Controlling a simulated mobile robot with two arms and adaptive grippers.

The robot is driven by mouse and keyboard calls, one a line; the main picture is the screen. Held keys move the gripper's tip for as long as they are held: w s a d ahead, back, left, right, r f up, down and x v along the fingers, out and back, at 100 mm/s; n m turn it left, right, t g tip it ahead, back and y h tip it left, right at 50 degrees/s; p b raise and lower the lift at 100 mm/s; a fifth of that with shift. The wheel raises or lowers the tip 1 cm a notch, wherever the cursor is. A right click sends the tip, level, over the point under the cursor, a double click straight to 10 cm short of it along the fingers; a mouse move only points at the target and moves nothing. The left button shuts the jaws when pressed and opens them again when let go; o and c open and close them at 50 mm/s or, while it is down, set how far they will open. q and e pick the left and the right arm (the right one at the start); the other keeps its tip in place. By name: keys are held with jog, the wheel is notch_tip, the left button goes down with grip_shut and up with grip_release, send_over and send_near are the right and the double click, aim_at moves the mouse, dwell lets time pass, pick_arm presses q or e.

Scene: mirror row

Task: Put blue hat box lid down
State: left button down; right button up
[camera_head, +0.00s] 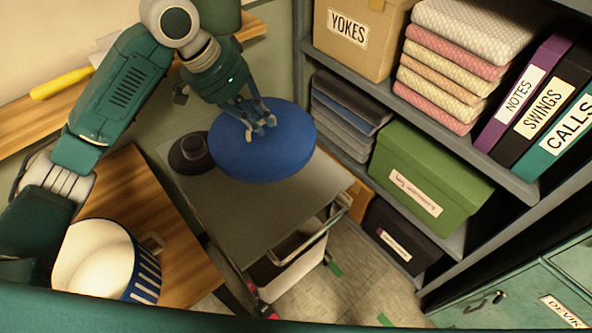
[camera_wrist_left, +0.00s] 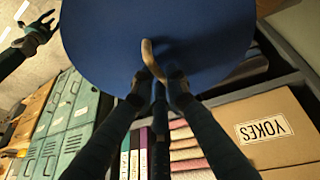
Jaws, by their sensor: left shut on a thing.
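The blue hat box lid (camera_head: 262,165) is a round, dark blue disc above the far right part of the grey cart top (camera_head: 240,215). My left gripper (camera_head: 262,125) is shut on it near its middle, from above. I cannot tell whether the lid touches the cart top. In the left wrist view the lid (camera_wrist_left: 150,30) fills the upper middle, with the left gripper (camera_wrist_left: 157,85) at its curved light-brown handle (camera_wrist_left: 150,60). My right gripper (camera_wrist_left: 35,35) appears at the upper left of that view, away from the lid; its opening is unclear.
A dark hat (camera_head: 190,155) sits on the cart just left of the lid. A striped round box (camera_head: 105,262), white inside, stands on a wooden surface at lower left. Shelves with a green box (camera_head: 425,180), folded cloths and binders rise at right. The cart's near top is clear.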

aim_at(256, 136)
pick_arm(q)
jog(key=shift+d+f, duration=0.1)
jog(key=shift+d, duration=0.1)
jog(key=shift+f, duration=0.3)
notch_tip(256, 136, down, 6)
jog(key=shift+s+a+r+p, duration=0.1)
jog(key=shift+s+p, duration=0.05)
jog(key=shift+p, duration=0.5)
notch_tip(256, 136, down, 13)
jog(key=shift+f+p, duration=0.2)
jog(key=shift+p, duration=0.8)
pick_arm(e)
notch_tip(256, 136, up, 3)
jog(key=shift+r, duration=0.2)
pick_arm(q)
jog(key=shift+f, duration=0.15)
jog(key=c, duration=1.7)
grip_release()
jog(key=shift+c, duration=0.2)
pick_arm(e)
jog(key=shift+a, duration=0.25)
